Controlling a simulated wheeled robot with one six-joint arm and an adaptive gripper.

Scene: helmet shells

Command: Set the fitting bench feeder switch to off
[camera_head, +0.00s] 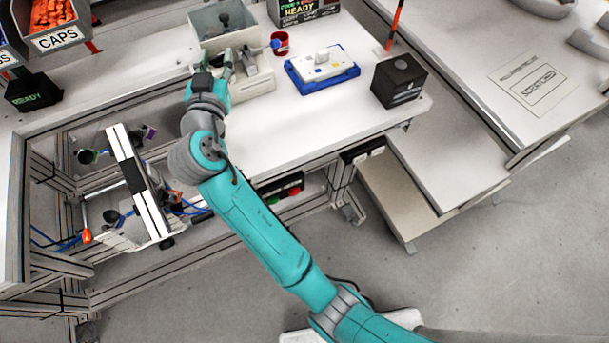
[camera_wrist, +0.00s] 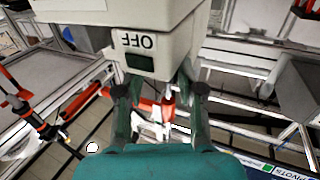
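The bench feeder (camera_head: 258,82) stands at the back left of the white bench, a cream housing with a grey hopper (camera_head: 222,22) on it. In the wrist view its housing (camera_wrist: 100,12) fills the top middle, with an upside-down OFF label (camera_wrist: 137,41) and a dark green patch (camera_wrist: 140,63) beneath. My gripper (camera_head: 228,62) is at the feeder's left side. In the wrist view my gripper (camera_wrist: 160,88) has its two teal fingers apart, one on each side of the housing's lower end. I cannot make out the switch lever or whether the fingers touch anything.
A red mug (camera_head: 280,42), a blue tray (camera_head: 328,82) with a white device, and a black box (camera_head: 398,82) stand right of the feeder. A READY display (camera_head: 302,10) is behind. A CAPS bin (camera_head: 52,18) is at the left. The bench front is clear.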

